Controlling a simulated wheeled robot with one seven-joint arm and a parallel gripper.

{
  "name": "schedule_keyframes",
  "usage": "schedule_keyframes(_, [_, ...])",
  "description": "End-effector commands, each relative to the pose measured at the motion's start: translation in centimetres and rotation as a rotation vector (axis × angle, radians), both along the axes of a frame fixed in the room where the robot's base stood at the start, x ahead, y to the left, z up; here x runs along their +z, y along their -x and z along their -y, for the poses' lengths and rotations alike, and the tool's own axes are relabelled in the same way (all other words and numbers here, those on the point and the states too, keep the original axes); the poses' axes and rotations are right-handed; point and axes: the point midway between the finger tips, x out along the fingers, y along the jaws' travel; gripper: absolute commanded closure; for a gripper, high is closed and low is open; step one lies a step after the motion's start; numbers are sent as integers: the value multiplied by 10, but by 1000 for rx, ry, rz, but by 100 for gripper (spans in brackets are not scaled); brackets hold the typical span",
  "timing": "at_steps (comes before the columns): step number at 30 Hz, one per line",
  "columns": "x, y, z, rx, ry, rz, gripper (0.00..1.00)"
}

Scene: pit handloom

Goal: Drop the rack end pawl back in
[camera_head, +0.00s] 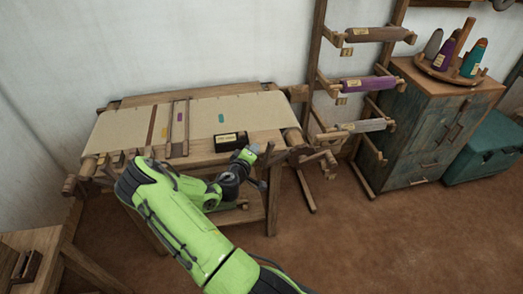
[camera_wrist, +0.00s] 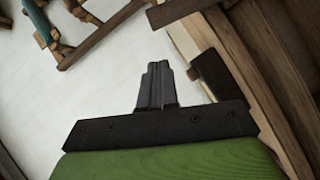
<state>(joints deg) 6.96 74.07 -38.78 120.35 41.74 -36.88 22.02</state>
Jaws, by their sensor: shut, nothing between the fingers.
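The wooden loom (camera_head: 155,105) stands against the wall in the head view, with pale cloth stretched over it. My gripper (camera_wrist: 157,84) is shut and empty in the wrist view, its two dark fingers pressed together. In the head view my arm reaches to the loom's right front corner, where the grey wrist hides part of the frame. Wooden fittings (camera_head: 325,157) stick out just right of that corner. In the wrist view a dark brown block (camera_wrist: 211,75) lies right of the fingers, apart from them, beside a long wooden beam (camera_wrist: 262,75). I cannot tell which part is the pawl.
A dark box (camera_head: 230,141) sits on the loom's front right. A wooden rack with spools (camera_head: 368,84) stands right of the loom, then a cabinet (camera_head: 430,125) and a teal chest (camera_head: 487,150). The brown floor (camera_head: 390,230) in front is clear.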

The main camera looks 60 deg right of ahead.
Motion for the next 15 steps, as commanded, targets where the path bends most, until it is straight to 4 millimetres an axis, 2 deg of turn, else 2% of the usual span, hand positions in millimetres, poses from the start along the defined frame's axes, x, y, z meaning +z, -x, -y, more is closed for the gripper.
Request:
schedule_keyframes(1, [-2,2,-14,3,-4,-6,100])
schedule_keyframes(6, [6,9,-54,5,-4,-6,100])
schedule_keyframes(10, [11,12,-73,4,-3,-3,100])
schedule_keyframes(15, [15,15,-82,2,-1,-2,100])
